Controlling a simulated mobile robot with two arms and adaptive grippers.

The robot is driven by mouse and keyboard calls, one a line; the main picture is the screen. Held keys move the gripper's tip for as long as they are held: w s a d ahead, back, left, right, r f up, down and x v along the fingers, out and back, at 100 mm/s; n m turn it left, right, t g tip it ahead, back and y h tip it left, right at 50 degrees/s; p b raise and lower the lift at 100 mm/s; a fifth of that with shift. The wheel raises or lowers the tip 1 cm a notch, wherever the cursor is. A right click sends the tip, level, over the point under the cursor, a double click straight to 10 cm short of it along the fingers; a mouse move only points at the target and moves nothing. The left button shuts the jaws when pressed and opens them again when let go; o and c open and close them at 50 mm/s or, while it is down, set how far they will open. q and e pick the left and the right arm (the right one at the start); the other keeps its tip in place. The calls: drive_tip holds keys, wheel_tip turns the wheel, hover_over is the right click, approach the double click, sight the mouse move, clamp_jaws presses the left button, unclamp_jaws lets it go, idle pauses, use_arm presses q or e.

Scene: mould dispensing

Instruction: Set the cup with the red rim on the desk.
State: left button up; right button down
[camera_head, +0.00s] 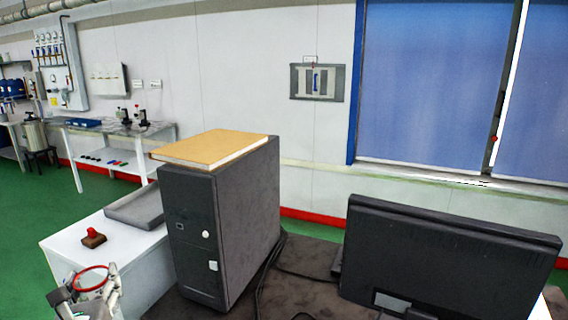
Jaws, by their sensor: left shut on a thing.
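The cup with the red rim (92,268) is at the bottom left, with its red rim showing as a ring at the top. My left gripper (88,292) is shut on the cup, with its fingers around the sides below the rim. Most of the cup body is hidden by the fingers or cut off by the picture's lower edge. The cup is in front of the white table; I cannot tell its height above any surface. The dark brown desk (312,258) is at the bottom centre. My right gripper is not in view.
A black computer tower (190,240) with a yellow-covered book (212,148) on top stands on the desk. A black monitor (450,255) stands at right, with cables between them. The white table (70,243) holds a grey tray (137,207) and a red-knobbed stamp (93,237).

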use_arm(q)
drive_tip(key=s+d+f+m+h, duration=0.2)
drive_tip(key=s+d+f+h, duration=0.1)
drive_tip(key=s+d, duration=0.5)
drive_tip(key=s+d+f+m+t+h, duration=0.1)
drive_tip(key=s+d+f+h, duration=0.3)
drive_tip(key=s+d, duration=0.5)
drive_tip(key=shift+d+f+m, duration=0.8)
drive_tip(key=shift+d, duration=0.7)
